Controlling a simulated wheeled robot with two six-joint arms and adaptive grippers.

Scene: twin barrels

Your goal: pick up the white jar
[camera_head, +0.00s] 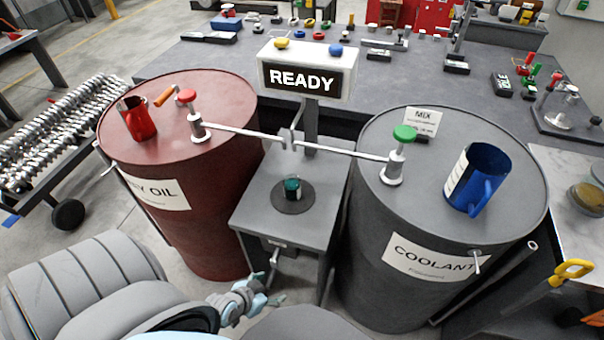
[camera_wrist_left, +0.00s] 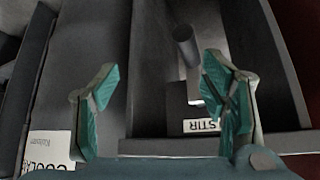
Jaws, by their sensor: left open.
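I cannot make out a white jar in either view. A small glass jar with dark green contents (camera_head: 292,187) stands on a round dark pad on the grey stand between the two barrels. My left gripper (camera_head: 277,280) is low in front of that stand, below the jar and apart from it. In the left wrist view my left gripper (camera_wrist_left: 160,80) is open, with nothing between its green-padded fingers. Ahead of it are a grey cylindrical piece (camera_wrist_left: 187,45) and a STIR label (camera_wrist_left: 201,126) on the dark stand. My right gripper is not in view.
A red barrel (camera_head: 215,225) stands left, with a red can (camera_head: 138,118) on top. A grey COOLANT barrel (camera_head: 375,255) stands right, with a blue jug (camera_head: 478,178). Metal pipes and a READY sign (camera_head: 306,78) rise over the stand. A workbench (camera_head: 200,65) is behind.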

